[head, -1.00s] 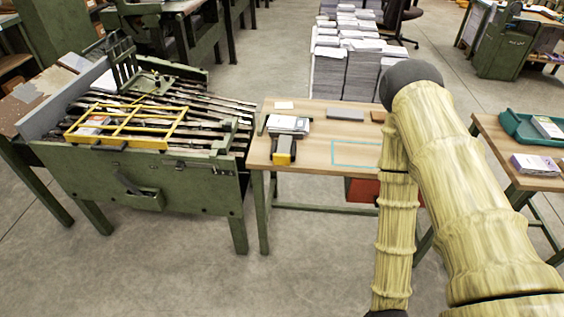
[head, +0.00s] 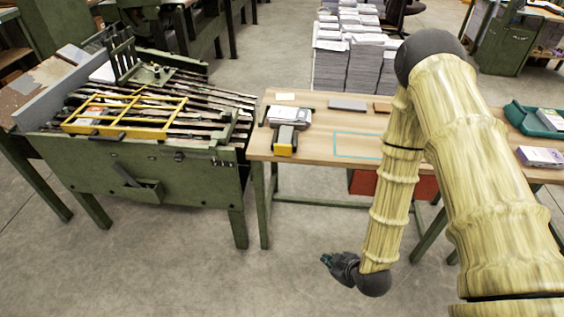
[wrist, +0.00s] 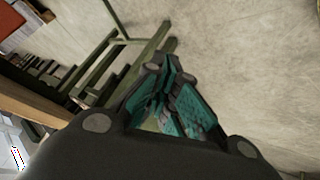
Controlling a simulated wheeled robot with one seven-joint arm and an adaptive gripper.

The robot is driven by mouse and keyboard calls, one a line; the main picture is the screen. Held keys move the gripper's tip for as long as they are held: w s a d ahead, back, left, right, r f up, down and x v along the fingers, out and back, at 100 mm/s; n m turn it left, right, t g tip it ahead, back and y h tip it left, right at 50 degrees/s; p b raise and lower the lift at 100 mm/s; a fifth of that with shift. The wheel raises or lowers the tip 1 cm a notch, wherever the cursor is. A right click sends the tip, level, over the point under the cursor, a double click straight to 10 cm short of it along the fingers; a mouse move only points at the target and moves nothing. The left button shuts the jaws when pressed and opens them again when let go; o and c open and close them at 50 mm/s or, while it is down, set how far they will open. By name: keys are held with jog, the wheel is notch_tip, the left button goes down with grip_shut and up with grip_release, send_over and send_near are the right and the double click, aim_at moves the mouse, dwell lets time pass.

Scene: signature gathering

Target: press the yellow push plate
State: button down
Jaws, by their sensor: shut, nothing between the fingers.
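Two yellow things show in the head view, and I cannot tell for certain which is the push plate. One is the yellow end of a small grey device (head: 284,141) at the left of the wooden table's front edge. The other is a yellow barred frame (head: 124,132) lying over the rails of the green machine. My gripper (head: 327,259) is low in front of the table, apart from both, over the floor. In the wrist view its teal fingers (wrist: 168,100) are together and empty. Neither yellow thing can be made out there.
The green machine (head: 150,180) stands left of the wooden table (head: 315,150), which carries a stack of printed sheets (head: 290,115). A red box (head: 362,183) is under the table. Paper stacks (head: 345,68) stand behind. The floor in front is clear.

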jog(key=w+a+r+n+t+y+b, duration=0.2)
jog(key=w+a+r+n+t+y, duration=0.1)
jog(key=w+r+n, duration=0.4)
jog(key=w+a+r+n+t+y+b, duration=0.1)
jog(key=w+a+r+n+t+y, duration=0.3)
jog(key=w+r, duration=0.5)
jog(key=w+a+n, duration=0.1)
jog(key=a+n, duration=0.1)
jog(key=n, duration=0.1)
jog(key=shift+a+r+n+b, duration=0.15)
jog(key=shift+r+n+b, duration=0.2)
jog(key=shift+n+b, duration=0.05)
jog(key=shift+w+a, duration=0.1)
jog(key=shift+w, duration=0.05)
jog(key=shift+w+d+r+p+x, duration=0.1)
jog(key=shift+w+d+p+x, duration=0.25)
jog(key=shift+x, duration=1.75)
jog(key=shift+w+d+r+p+x, duration=0.1)
jog(key=shift+w+d+p+x, duration=0.2)
jog(key=shift+x, duration=1.8)
jog(key=shift+w+d+r+p+x, duration=0.2)
jog(key=shift+d+x, duration=0.25)
jog(key=shift+x, duration=1.65)
jog(key=shift+f, duration=0.1)
